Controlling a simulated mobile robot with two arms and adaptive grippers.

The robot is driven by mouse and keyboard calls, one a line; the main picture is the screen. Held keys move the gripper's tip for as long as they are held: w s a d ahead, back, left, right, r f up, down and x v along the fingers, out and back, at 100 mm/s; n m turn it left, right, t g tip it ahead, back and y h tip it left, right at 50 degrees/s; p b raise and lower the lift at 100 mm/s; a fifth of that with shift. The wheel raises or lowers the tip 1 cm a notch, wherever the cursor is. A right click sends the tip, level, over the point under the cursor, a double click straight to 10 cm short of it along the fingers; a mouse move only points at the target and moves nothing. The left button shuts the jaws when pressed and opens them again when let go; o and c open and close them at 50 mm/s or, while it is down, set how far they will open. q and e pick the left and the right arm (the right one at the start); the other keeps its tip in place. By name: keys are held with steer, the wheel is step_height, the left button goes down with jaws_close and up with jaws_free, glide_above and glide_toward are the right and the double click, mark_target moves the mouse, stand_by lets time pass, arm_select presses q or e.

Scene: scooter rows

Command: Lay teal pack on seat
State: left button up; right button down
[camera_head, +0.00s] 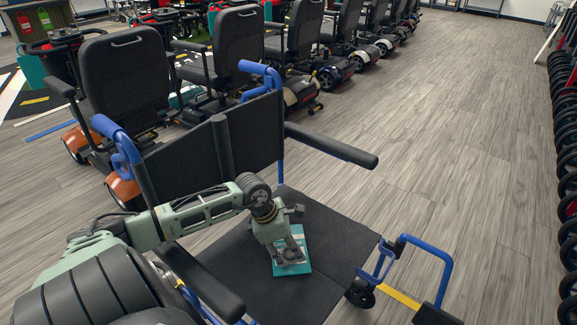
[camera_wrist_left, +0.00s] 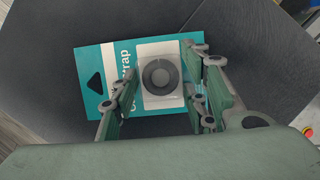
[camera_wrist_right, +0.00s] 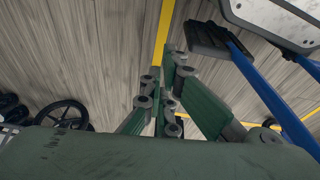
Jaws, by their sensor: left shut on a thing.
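The teal pack (camera_head: 301,262) is a flat teal card with white lettering and a round dark coil on a clear bubble. It also shows in the left wrist view (camera_wrist_left: 120,62). It is over the black seat (camera_head: 335,240) of the blue-framed wheelchair, lying flat on it or just above it; I cannot tell if it touches. My left gripper (camera_head: 288,256) points down and is shut on the pack, with a finger on each side of the coil (camera_wrist_left: 160,76). My right gripper (camera_wrist_right: 165,78) is in its own wrist view only, its fingertips close together over the floor, with nothing seen between them.
The wheelchair has a backrest (camera_head: 255,130), a padded armrest (camera_head: 330,145) and a blue front frame (camera_head: 430,255). A row of mobility scooters (camera_head: 240,45) stands behind. A row of wheels (camera_head: 566,150) lines the right edge. The wooden floor (camera_head: 440,130) between is clear.

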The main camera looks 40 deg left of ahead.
arm_select(q)
steer(key=shift+f, duration=0.15)
arm_select(e)
steer(key=shift+r, duration=0.15)
arm_select(q)
steer(key=shift+f+b, duration=0.25)
steer(key=shift+b, duration=0.05)
steer(key=o, duration=1.2)
steer(key=shift+c, duration=0.2)
arm_select(e)
steer(key=shift+d+r, duration=0.1)
steer(key=shift+r, duration=0.85)
arm_select(q)
steer(key=shift+r, duration=0.2)
arm_select(e)
steer(key=shift+w, duration=0.1)
arm_select(q)
steer(key=shift+r+p, duration=0.45)
steer(key=shift+p, duration=0.1)
steer(key=p+v, duration=0.2)
steer(key=v, duration=0.9)
steer(key=shift+r+p, duration=0.35)
steer(key=shift+r, duration=0.05)
arm_select(e)
steer(key=s+f, duration=0.3)
steer(key=f, duration=0.9)
steer(key=shift+s+g, duration=0.3)
steer(key=shift+g, duration=0.1)
